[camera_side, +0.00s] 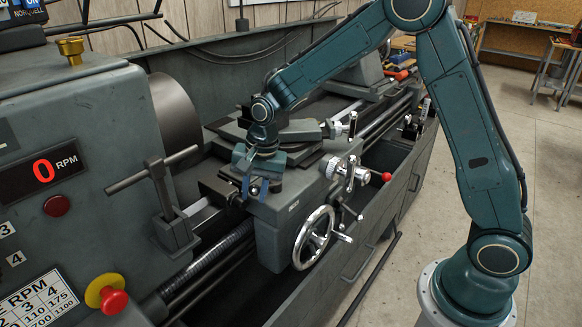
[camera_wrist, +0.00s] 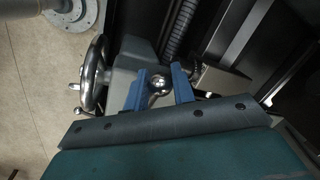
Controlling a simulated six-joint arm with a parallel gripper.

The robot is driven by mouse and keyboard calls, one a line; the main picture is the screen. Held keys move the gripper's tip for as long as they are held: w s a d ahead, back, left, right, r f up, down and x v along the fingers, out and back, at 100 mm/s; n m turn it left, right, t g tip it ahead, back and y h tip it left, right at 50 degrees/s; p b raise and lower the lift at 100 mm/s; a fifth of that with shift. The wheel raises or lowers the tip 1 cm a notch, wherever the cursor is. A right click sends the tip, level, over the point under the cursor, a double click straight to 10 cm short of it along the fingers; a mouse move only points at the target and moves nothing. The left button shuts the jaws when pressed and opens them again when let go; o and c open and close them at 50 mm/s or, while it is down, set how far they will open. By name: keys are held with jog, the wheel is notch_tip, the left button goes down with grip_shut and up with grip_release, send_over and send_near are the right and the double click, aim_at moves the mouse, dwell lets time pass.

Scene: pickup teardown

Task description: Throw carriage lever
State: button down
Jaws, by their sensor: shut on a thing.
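My gripper (camera_side: 255,188) is at the left end of the lathe carriage (camera_side: 285,215), pointing down from above. In the wrist view, its two blue fingers (camera_wrist: 160,74) stand either side of a shiny round knob, which I take to be the carriage lever (camera_wrist: 159,86), and are shut on it. The lever's shaft is mostly hidden, so I cannot tell its tilt.
The chrome handwheel (camera_side: 314,238) is on the carriage front, close to my gripper; it also shows in the wrist view (camera_wrist: 94,76). A red-knobbed handle (camera_side: 386,176) sticks out to the right. The chuck (camera_side: 178,112) and a chuck key (camera_side: 157,172) stand to the left.

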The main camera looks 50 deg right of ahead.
jog(key=shift+s, duration=0.1)
jog(key=shift+s+d+r+n+g+y, duration=0.25)
jog(key=shift+s+d+n, duration=0.75)
jog(key=shift+n, duration=1.35)
jog(key=shift+s+d+f+n+g+y, duration=0.15)
jog(key=shift+s+d+n+g, duration=0.45)
jog(key=shift+s+n, duration=1.15)
jog(key=shift+s+d+n+g+y, duration=0.2)
jog(key=shift+s+d+n, duration=0.55)
jog(key=shift+n, duration=2.15)
jog(key=shift+w+d, duration=0.2)
jog(key=shift+d, duration=0.05)
jog(key=c, duration=1.2)
grip_release()
jog(key=shift+s, duration=0.1)
jog(key=v, duration=1.3)
jog(key=shift+r, duration=0.4)
